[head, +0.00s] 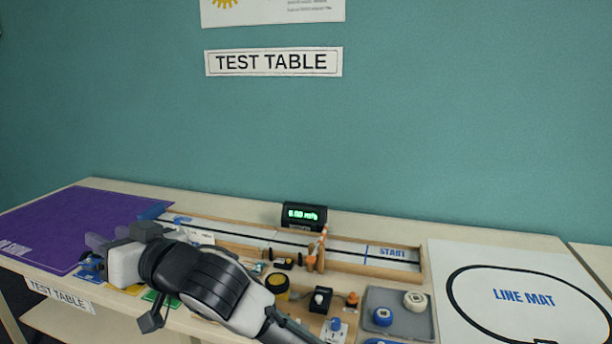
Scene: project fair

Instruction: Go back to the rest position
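My gripper (93,252) is at the left end of my arm, which reaches in from the bottom middle over the front left of the table (380,217). It is above or beside the purple mat's (80,220) right edge. A small blue thing (90,268) shows at the fingers. I cannot tell whether they hold it or are apart from it. My arm hides part of the table front and the coloured patches there.
A wooden track (375,270) marked START runs along the back, with a green-lit display (304,215) behind it. A grey tray (398,328) with round blue and white parts stands at the front right. A white line mat (515,300) lies further right. Small parts crowd the middle.

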